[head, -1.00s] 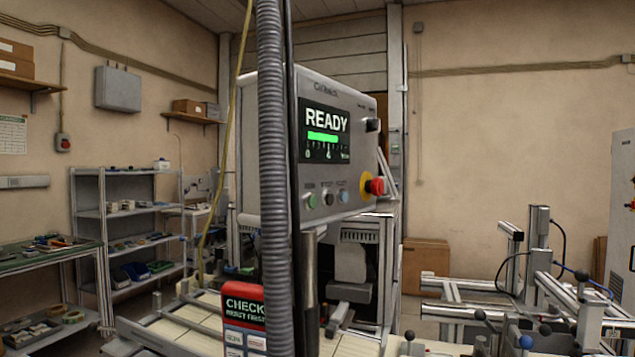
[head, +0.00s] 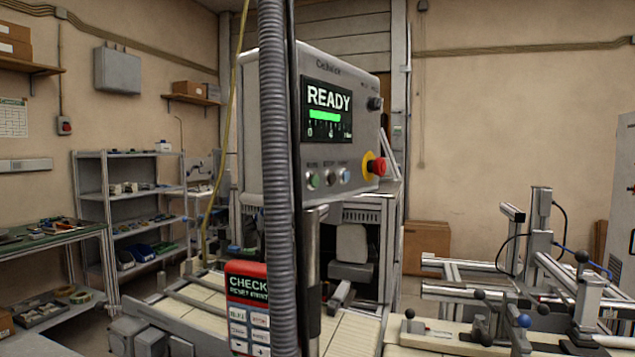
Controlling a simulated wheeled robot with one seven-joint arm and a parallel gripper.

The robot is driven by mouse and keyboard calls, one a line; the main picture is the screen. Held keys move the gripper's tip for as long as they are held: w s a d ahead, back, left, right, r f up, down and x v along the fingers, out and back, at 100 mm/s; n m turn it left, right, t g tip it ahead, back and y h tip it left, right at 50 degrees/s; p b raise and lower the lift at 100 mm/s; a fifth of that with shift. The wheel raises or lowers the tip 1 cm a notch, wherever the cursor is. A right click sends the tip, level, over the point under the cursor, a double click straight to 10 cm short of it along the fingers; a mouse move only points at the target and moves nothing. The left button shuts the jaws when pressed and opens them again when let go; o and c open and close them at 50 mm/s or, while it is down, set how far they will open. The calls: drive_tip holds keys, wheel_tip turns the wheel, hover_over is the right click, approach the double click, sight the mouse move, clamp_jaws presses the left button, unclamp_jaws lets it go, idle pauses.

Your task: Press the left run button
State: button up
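A grey control box (head: 345,70) stands just right of the picture's middle. Its screen (head: 326,112) reads READY above a green bar. Below the screen is a row of small round buttons. The leftmost is a green button (head: 312,180), then a dark button (head: 329,177) and a pale blue button (head: 345,175). To their right a red mushroom button (head: 376,166) sits on a yellow ring. The labels are too small to read. The green button is clear of the hose in front. My gripper is not in view, and nothing touches the buttons.
A ribbed grey hose (head: 277,190) and a dark upright pass close in front, hiding the box's left part. Slatted conveyors (head: 352,333) lie below. A metal frame with knobs (head: 540,265) stands right. Shelves (head: 130,210) stand at the back left.

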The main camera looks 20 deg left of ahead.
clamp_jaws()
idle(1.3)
